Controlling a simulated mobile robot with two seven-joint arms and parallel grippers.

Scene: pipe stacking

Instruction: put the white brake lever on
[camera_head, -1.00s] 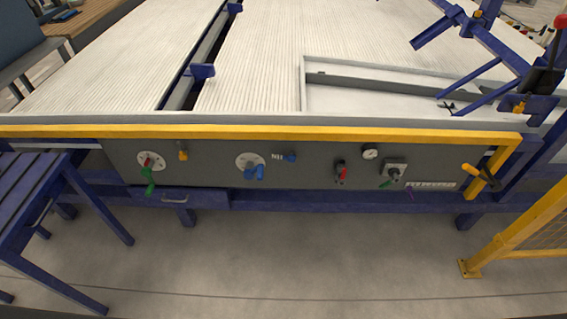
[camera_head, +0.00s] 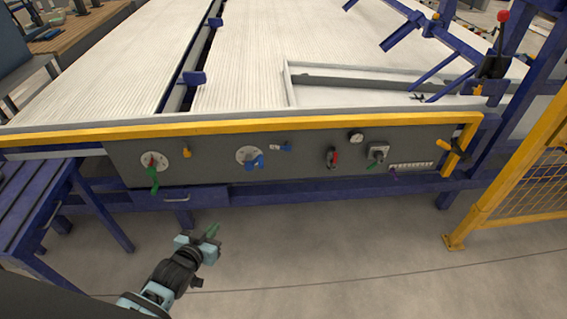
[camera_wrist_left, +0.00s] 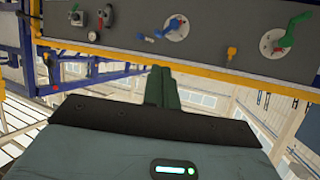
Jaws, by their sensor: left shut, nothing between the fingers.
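The dark grey control panel (camera_head: 215,165) runs along the front of the machine. A green lever with a red part (camera_head: 152,172) sits on a white disc at its left. A blue lever (camera_head: 255,161) sits on another white disc (camera_head: 242,155). No lever handle looks clearly white, so I cannot tell which is the white brake lever. My left gripper (camera_head: 211,233) is shut and empty, below and in front of the panel, touching nothing. In the left wrist view the shut fingers (camera_wrist_left: 161,86) point towards the panel, with the blue lever (camera_wrist_left: 174,24) and green lever (camera_wrist_left: 296,28) beyond them.
A yellow knob (camera_head: 187,152), a red lever (camera_head: 332,157), a gauge (camera_head: 356,137) and a switch (camera_head: 377,155) are also on the panel. A yellow rail (camera_head: 240,126) overhangs it. A blue table (camera_head: 35,210) stands left, a yellow fence (camera_head: 525,190) right. The floor between is clear.

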